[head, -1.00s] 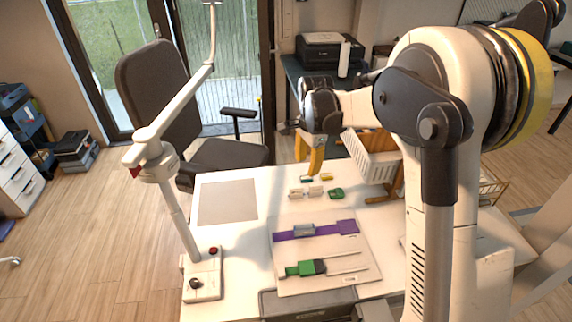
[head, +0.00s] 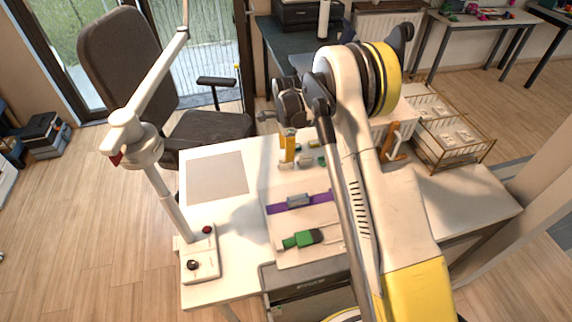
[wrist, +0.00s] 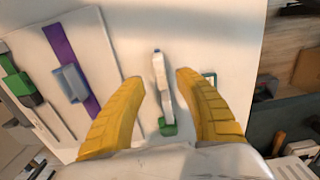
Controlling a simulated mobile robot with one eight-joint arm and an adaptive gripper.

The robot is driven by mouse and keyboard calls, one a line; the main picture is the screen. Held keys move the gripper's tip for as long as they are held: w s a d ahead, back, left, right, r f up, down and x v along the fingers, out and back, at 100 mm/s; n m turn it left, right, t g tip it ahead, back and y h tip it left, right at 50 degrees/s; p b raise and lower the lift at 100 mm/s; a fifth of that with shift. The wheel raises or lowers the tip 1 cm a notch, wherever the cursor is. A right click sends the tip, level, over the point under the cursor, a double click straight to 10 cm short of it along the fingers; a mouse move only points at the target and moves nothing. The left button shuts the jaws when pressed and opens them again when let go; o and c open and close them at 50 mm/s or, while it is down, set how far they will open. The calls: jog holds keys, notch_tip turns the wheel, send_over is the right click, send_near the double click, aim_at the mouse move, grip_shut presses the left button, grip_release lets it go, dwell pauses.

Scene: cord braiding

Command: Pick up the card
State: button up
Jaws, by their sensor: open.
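My gripper (head: 289,158) is open, its yellow fingers pointing down over the small pieces at the back of the white table. In the wrist view, my gripper (wrist: 160,82) has a narrow white piece (wrist: 160,72) with a green end (wrist: 168,129) between its fingers, without visible contact. A small white, green-edged flat piece (wrist: 210,79) shows beside the right finger, partly hidden by it; it may be the card, but I cannot tell for sure. In the head view, the fingers and arm hide part of this group.
A pale board (head: 276,225) carries a purple strip (head: 277,208) and a green clip-like tool (head: 302,239). A grey-beige mat (head: 215,178) lies clear at the left. A lamp stand (head: 200,262) is at front left; a wire basket (head: 452,140) is at the right.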

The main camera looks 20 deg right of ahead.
notch_tip(320, 180, down, 4)
jog(key=shift+w+a+b, duration=0.1)
jog(key=shift+b, duration=0.4)
jog(key=shift+r, duration=0.1)
grip_shut()
notch_tip(320, 180, up, 10)
jog(key=p, duration=0.2)
jog(key=shift+p, duration=0.35)
